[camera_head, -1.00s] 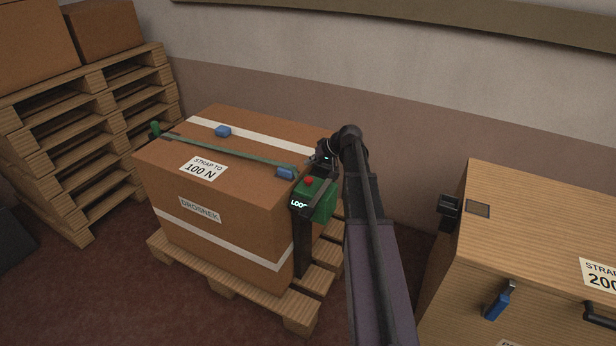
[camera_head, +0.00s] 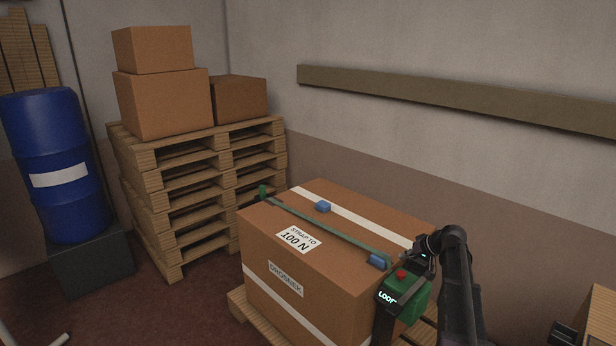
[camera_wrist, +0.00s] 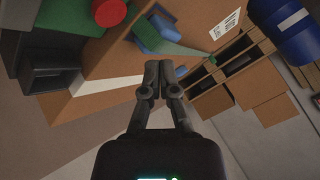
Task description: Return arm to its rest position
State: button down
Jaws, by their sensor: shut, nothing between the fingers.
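My arm (camera_head: 457,285) reaches up from the lower right in the head view, bent at the top near the right end of the strapped carton (camera_head: 270,235). My gripper (camera_wrist: 151,85) shows in the wrist view with its two fingers together and nothing between them. In the head view the gripper's fingertips are hard to make out beside the green tensioner box (camera_head: 405,300), which has a red button and a lit display. A green strap (camera_head: 320,228) runs across the carton's top, with blue corner pieces (camera_head: 323,207) nearby. I cannot tell whether the gripper touches anything.
The carton stands on a wooden pallet (camera_head: 240,306). Behind it is a tall pallet stack (camera_head: 190,215) with brown boxes (camera_head: 160,105). A blue drum (camera_head: 55,160) stands on a dark block at the left. Part of a wooden crate (camera_head: 600,318) shows at the lower right.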

jog(key=s+a+f+g+h, duration=0.3)
jog(key=s+a, duration=0.9)
jog(key=s, duration=0.1)
jog(key=s+a+f+g+h, duration=0.2)
jog(key=s+a+g+h, duration=0.1)
jog(key=s+a, duration=0.9)
notch_tip(320, 180, up, 15)
jog(key=d+p, duration=0.1)
jog(key=p, duration=1.4)
jog(key=shift+s+r+p, duration=0.15)
jog(key=shift+r+p, duration=0.05)
jog(key=shift+p, duration=0.2)
